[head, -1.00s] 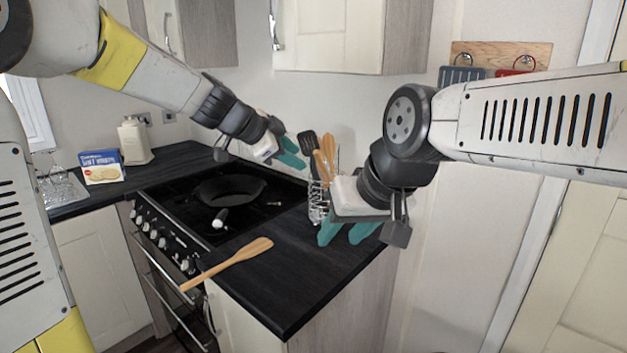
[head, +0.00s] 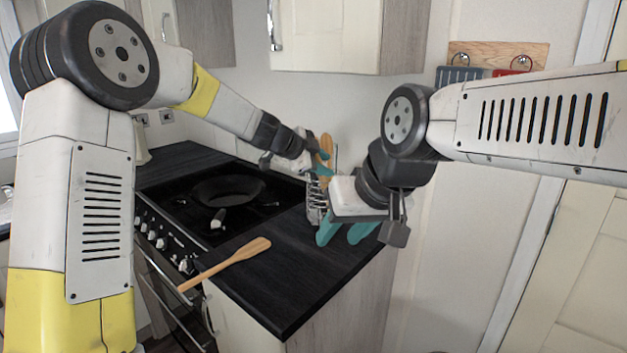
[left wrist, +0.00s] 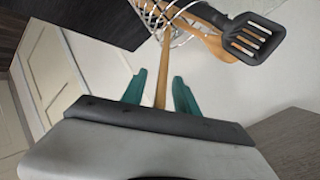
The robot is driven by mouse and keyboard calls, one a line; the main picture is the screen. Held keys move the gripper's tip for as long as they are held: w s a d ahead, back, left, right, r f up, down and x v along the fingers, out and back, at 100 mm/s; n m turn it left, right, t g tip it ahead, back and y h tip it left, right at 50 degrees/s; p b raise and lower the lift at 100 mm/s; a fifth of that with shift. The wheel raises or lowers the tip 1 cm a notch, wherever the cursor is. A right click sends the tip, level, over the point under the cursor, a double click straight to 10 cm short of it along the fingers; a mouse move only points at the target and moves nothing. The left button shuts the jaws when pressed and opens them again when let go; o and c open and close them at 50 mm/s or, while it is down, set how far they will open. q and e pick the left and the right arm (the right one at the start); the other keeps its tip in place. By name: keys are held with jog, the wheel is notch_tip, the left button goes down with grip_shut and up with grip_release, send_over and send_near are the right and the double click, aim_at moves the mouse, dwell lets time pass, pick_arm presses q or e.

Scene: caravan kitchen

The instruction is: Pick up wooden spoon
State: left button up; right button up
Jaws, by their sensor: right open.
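Wooden utensils (head: 326,146) stand in a wire holder (head: 316,200) at the back right of the counter. In the left wrist view, the holder (left wrist: 165,14) carries a wooden utensil (left wrist: 212,43) and a black slotted spatula (left wrist: 252,40). My left gripper (left wrist: 159,78) is open, with a wooden handle (left wrist: 162,72) showing between its teal fingers and gaps beside it. In the head view it reaches the utensils from the left, its fingers partly hidden. My right gripper (head: 343,234) is open and empty, pointing down in front of the holder. Another wooden utensil (head: 228,264) lies on the counter.
A black pan (head: 228,190) sits on the hob (head: 180,195) left of the dark counter (head: 290,290). Wall cabinets (head: 325,35) hang above. My right gripper is close beside the holder.

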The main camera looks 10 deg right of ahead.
pick_arm(q)
grip_shut()
dwell(1.4)
